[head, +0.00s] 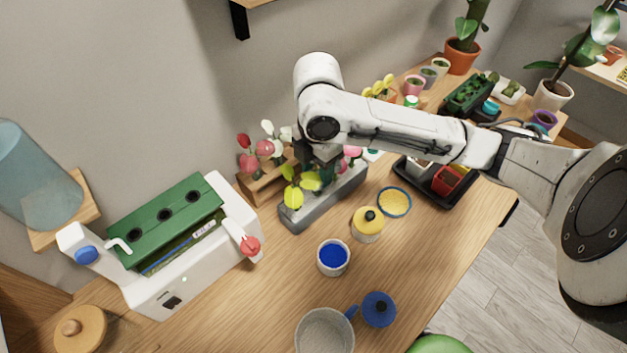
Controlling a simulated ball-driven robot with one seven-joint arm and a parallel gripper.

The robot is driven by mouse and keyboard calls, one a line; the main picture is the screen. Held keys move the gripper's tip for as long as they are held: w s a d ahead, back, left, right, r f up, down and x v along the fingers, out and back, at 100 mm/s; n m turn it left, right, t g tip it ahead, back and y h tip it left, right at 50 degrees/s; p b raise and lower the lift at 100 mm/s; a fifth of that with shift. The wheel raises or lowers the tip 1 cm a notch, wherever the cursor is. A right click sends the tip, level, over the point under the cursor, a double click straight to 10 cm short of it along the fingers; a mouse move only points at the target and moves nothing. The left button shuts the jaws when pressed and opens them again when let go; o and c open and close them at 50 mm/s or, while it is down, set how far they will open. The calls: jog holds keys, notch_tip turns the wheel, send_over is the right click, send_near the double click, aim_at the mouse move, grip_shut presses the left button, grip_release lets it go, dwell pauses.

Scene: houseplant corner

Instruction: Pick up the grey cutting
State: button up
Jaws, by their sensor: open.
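My gripper (318,163) is dark and points down over the long grey holder (295,218). It is open, and its fingertips are partly hidden among leaves. A cutting with yellow-green leaves (292,196) stands in the holder just below and left of the gripper. Pink leaves (352,152) show to its right, partly behind my arm. Left of the gripper, a wooden stand (256,184) bears cuttings with red leaves (244,140), pink leaves (265,147) and pale grey-white leaves (283,131). I cannot tell for sure which is the grey cutting.
A white machine with a green planter (165,220) stands at left. A yellow lidded jar (368,223), a blue-rimmed bowl (395,203), a cup of blue (332,257) and a grey mug (324,332) stand in front. A black tray (460,193) and several pots crowd the back right.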

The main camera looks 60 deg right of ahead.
aim_at(317, 187)
jog(key=shift+f, duration=1.4)
jog(key=shift+c, duration=0.2)
grip_shut()
